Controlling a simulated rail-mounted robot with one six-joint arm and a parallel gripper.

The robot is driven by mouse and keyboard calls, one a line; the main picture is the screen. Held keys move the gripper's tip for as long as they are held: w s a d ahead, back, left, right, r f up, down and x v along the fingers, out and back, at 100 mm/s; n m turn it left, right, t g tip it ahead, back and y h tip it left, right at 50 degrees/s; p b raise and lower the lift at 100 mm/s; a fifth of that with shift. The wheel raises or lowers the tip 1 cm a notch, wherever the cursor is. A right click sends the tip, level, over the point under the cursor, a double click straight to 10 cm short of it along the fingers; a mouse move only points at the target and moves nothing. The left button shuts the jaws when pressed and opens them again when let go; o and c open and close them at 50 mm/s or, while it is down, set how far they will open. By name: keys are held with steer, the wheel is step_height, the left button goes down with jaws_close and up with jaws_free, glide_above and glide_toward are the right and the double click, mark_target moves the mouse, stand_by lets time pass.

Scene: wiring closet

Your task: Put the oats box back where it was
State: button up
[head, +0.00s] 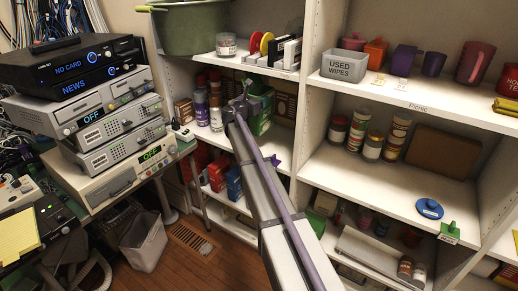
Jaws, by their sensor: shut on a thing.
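A green box (263,112), which seems to be the oats box, is at the middle shelf of the left bay, just beyond and right of my gripper. Its label cannot be read. My gripper (246,93) is at the end of my outstretched arm, shut, and the green box is the only thing I see at it. My arm and wrist cover part of the box and its lower edge, so I cannot tell whether it touches the shelf.
Bottles and jars (208,108) stand left of my gripper. A brown box (184,111) is farther left. Red and blue boxes (226,178) fill the shelf below. A green pot (190,28) and a jar (226,45) stand above. An upright divider (308,90) bounds the bay at right.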

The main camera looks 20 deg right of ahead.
mark_target(258, 121)
step_height(258, 121, down, 10)
steer(key=b, duration=1)
steer(key=shift+f, duration=0.25)
steer(key=shift+r, duration=0.25)
steer(key=shift+f, duration=0.2)
steer(key=o, duration=1)
steer(key=shift+r, duration=0.2)
steer(key=v, duration=1.2)
steer(key=s+a+f+m+g+y, duration=0.1)
steer(key=s+f+m+g+y, duration=0.1)
steer(key=s+f+m, duration=0.4)
steer(key=s+a+f+m+g+y, duration=0.1)
steer(key=s+f+m+g+y, duration=0.15)
steer(key=s, duration=0.55)
steer(key=s+a+f+m+g+y, duration=0.1)
steer(key=s+f+m+g+y, duration=0.15)
steer(key=s+m, duration=0.35)
steer(key=s+a+f+m+g+y, duration=0.1)
steer(key=s+a+f+m+y, duration=0.1)
steer(key=s, duration=0.4)
steer(key=s+a+f+m+y, duration=0.2)
steer(key=s+a+m+y, duration=0.1)
steer(key=s+a, duration=0.3)
steer(key=s+a+f+m+g+y, duration=0.1)
steer(key=s+a+f+m+y, duration=0.1)
steer(key=s+a+m, duration=0.3)
steer(key=shift+s+g+y, duration=0.3)
steer(key=shift+s+y, duration=0.3)
steer(key=shift+s, duration=0.2)
